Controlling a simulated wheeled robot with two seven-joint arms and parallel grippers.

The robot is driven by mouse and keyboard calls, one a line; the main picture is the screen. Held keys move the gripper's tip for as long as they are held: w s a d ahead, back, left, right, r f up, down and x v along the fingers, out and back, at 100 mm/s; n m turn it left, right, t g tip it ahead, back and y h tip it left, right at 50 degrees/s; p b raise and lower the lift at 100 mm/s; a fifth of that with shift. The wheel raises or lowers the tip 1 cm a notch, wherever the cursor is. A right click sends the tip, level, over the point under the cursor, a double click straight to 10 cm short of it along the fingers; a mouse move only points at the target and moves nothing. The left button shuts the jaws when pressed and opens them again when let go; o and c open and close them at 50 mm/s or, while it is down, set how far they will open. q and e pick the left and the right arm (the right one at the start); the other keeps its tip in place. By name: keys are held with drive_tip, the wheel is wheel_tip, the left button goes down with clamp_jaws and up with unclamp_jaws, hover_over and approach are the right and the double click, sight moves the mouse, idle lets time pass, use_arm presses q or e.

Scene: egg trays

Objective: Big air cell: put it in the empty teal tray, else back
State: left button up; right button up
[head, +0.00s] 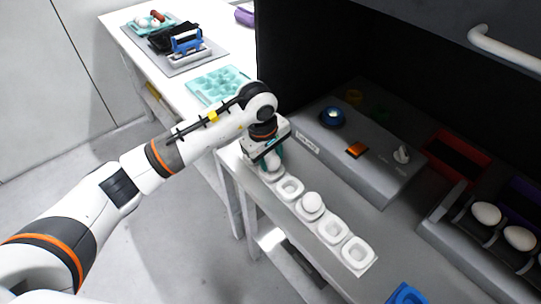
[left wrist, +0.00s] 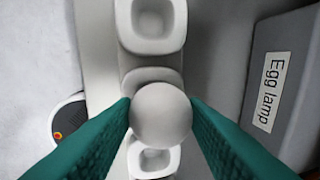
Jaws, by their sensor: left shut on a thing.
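My left gripper (head: 272,160) is at the far end of a row of white cups (head: 332,229) on the grey bench. In the left wrist view its teal fingers (left wrist: 160,118) are shut on a pale egg (left wrist: 162,112), over the cup row. I cannot tell whether the egg touches a cup. The empty teal tray (head: 219,85) lies on the white table beyond my arm. My right gripper is not in view.
A rack with white eggs (head: 486,213) stands at right, near a red bin (head: 455,157). A blue object (head: 408,294) is at the bottom edge. A gap separates table and bench.

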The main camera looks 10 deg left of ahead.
use_arm(q)
drive_tip(key=shift+f+b, duration=0.5)
drive_tip(key=o, duration=0.7)
drive_tip(key=shift+r, duration=0.1)
